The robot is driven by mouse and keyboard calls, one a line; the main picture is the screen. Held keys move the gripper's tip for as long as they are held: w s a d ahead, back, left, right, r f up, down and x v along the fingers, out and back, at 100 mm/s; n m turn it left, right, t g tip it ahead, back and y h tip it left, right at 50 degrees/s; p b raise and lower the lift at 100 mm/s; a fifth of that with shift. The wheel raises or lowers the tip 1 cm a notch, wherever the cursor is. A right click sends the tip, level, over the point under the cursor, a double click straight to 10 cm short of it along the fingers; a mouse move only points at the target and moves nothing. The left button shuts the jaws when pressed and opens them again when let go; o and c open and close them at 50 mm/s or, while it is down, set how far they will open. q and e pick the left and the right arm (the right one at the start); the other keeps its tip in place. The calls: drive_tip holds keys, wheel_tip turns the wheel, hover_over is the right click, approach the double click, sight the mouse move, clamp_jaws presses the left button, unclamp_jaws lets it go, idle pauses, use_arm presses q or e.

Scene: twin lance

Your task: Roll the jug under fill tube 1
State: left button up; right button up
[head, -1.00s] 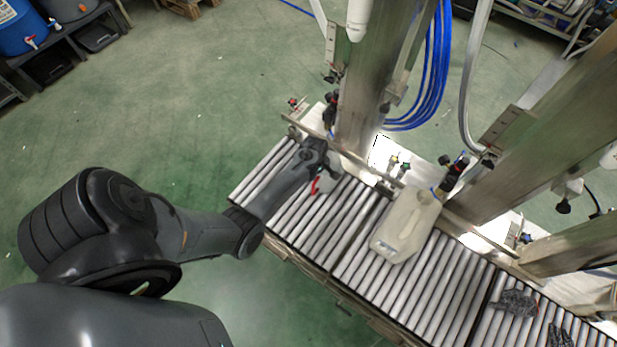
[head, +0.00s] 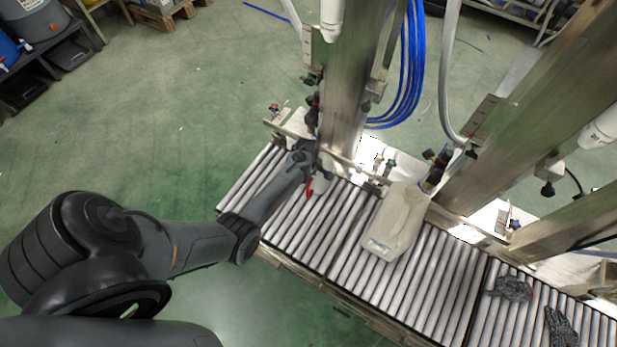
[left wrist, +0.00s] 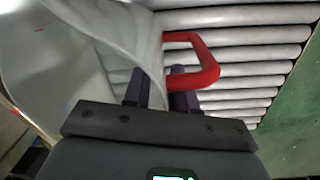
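A cream jug (head: 395,225) stands on the roller conveyor (head: 350,238), right of the middle post in the head view. My left gripper (head: 310,160) is over the conveyor's left part, at the foot of that post and well apart from the jug. A red loop-shaped handle (head: 310,186) shows beside it. In the left wrist view the red handle (left wrist: 200,62) is at the fingertips, and a pale tapering thing (left wrist: 135,35) covers part of the left gripper's fingers (left wrist: 165,88). I cannot tell whether they grip anything. My right gripper is out of view.
Metal posts (head: 345,80) with valves and blue hoses (head: 410,70) rise behind the conveyor. Two crumpled dark grey items (head: 510,288) lie on its right part. Bare rollers lie between my left gripper and the jug.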

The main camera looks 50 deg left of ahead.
use_arm(q)
drive_tip(key=shift+o, duration=0.8)
